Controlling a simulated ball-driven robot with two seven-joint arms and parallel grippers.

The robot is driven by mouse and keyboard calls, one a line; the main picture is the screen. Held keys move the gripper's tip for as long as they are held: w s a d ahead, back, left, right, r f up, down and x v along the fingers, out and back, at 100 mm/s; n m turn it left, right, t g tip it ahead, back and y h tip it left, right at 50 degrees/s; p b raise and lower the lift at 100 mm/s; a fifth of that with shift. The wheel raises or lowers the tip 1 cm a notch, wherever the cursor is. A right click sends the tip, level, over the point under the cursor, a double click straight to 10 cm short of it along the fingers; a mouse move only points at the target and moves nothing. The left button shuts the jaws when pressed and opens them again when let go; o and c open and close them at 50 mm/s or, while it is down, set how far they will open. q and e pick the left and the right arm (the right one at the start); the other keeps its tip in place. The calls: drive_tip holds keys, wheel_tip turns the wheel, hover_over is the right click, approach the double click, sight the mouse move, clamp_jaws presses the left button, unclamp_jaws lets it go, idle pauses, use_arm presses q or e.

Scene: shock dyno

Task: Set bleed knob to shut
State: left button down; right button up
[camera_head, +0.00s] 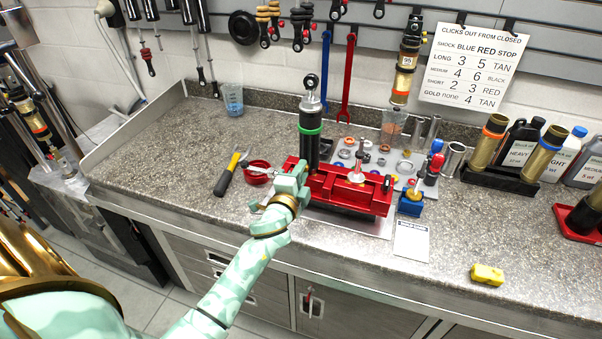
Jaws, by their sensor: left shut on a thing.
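A black shock with a green ring (309,135) and a metal eyelet on top stands upright at the red vise (345,192) on the bench. My left gripper (292,182) is at the left end of the vise, just below and left of the shock. It is shut on a small part that its own fingers hide. I cannot make out the bleed knob or its setting; it may be what the gripper covers. My right gripper is not in view.
A hammer (229,176) and a red bowl (257,171) lie left of the vise. A blue block (411,204), a white card (412,242) and a yellow sponge (487,274) are to the right. A parts tray (398,150) is behind.

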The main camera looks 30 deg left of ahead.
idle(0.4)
use_arm(q)
drive_tip(key=c, duration=1.3)
unclamp_jaws()
drive_tip(key=b+v, duration=0.1)
drive_tip(key=v, duration=1.5)
drive_tip(key=shift+s, duration=0.15)
drive_tip(key=shift+f, duration=0.1)
